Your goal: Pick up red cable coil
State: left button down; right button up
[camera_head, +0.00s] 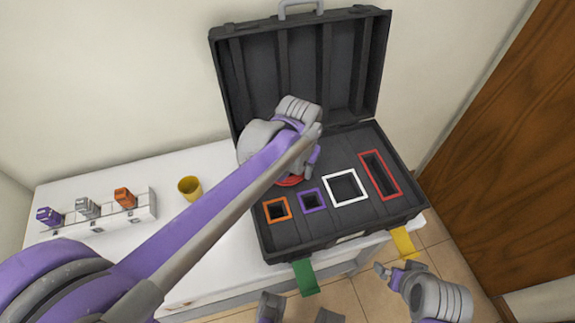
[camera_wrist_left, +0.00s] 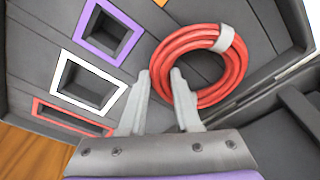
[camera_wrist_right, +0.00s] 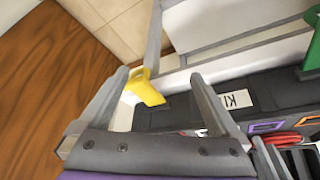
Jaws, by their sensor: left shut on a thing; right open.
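The red cable coil (camera_wrist_left: 236,72) lies in the open black case, bound with a pale band, in the left wrist view. In the head view only a sliver of the coil (camera_head: 289,181) shows beneath my left arm. My left gripper (camera_wrist_left: 166,78) is shut on the near side of the coil, the cable between its fingertips. In the head view my arm hides most of this grip. My right gripper (camera_wrist_right: 158,84) is open and empty in front of the case's front edge, near the yellow latch (camera_wrist_right: 148,88).
The case (camera_head: 385,214) has orange (camera_head: 277,210), purple (camera_head: 313,201), white (camera_head: 345,187) and red (camera_head: 380,175) framed recesses. A yellow cup (camera_head: 190,188) and a white rack (camera_head: 143,208) with small coloured items stand left on the white table. A green latch (camera_head: 305,277) hangs in front.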

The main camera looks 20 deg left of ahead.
pick_arm(q)
notch_tip(320, 180, up, 10)
jog(key=p, duration=0.1)
jog(key=shift+p, duration=0.3)
dwell(1.4)
